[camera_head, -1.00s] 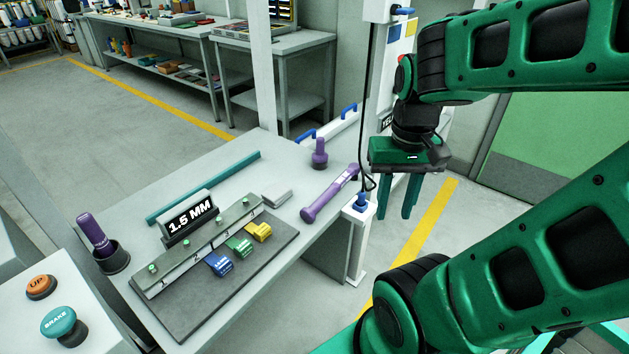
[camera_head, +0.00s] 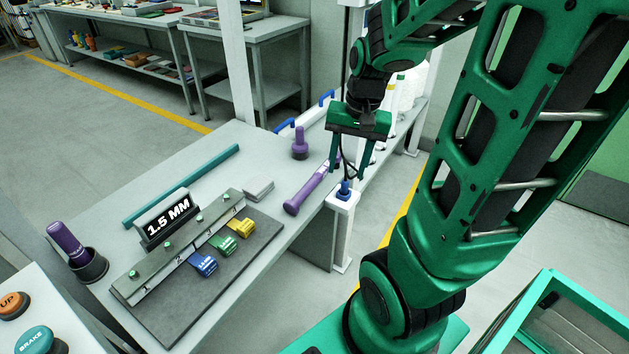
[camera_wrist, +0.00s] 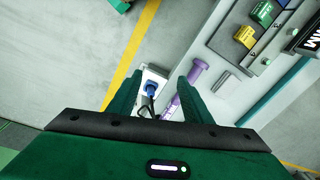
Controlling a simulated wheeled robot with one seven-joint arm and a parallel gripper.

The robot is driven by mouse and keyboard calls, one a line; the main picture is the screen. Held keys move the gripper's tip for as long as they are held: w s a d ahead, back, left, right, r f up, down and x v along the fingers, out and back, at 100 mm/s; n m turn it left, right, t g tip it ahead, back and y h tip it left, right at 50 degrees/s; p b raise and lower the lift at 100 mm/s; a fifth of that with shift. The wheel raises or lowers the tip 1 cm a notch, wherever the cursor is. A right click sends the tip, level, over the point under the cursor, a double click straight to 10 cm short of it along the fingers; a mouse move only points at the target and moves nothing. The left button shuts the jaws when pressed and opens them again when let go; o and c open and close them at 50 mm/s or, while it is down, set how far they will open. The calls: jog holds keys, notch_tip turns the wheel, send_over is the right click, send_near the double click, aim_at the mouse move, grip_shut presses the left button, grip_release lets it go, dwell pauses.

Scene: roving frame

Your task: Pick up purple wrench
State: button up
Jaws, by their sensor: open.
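The purple wrench (camera_head: 305,192) lies on the grey workbench (camera_head: 215,160) near its right edge, with a pale band at its middle. Its far end is partly hidden behind my gripper (camera_head: 348,172) in the head view. My gripper is open and points down above the bench edge, near the wrench's far end. In the wrist view the wrench (camera_wrist: 188,90) shows beside the right finger, partly covered by it. I cannot tell the exact height of the fingers above the bench.
A white post with a blue plug (camera_head: 343,190) and a dark cable stands close to the wrench and fingers. A purple knobbed piece (camera_head: 300,145) stands behind. A 1.5 MM block (camera_head: 167,218), coloured tags and a teal bar (camera_head: 185,187) lie left. A purple-handled tool (camera_head: 68,243) sits in a cup.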

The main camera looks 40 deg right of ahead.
jog(key=w+d+f+m+t, duration=0.1)
jog(key=w+f+m, duration=0.15)
jog(key=w, duration=0.35)
jog(key=w+d+f+m, duration=0.1)
jog(key=w+f+m, duration=0.1)
jog(key=w+f, duration=0.3)
send_over(310, 183)
jog(key=s+d, duration=0.1)
jog(key=s, duration=0.1)
jog(key=shift+y, duration=0.4)
jog(key=x, duration=0.4)
jog(key=shift+s+d+f, duration=0.2)
jog(key=shift+d+f, duration=0.1)
jog(key=shift+f, duration=0.05)
jog(key=shift+a+x, duration=0.2)
jog(key=shift+x, duration=1.1)
jog(key=shift+a+x, duration=0.15)
jog(key=shift+x, duration=1.15)
jog(key=shift+w, duration=0.15)
jog(key=shift+r, duration=0.1)
grip_shut()
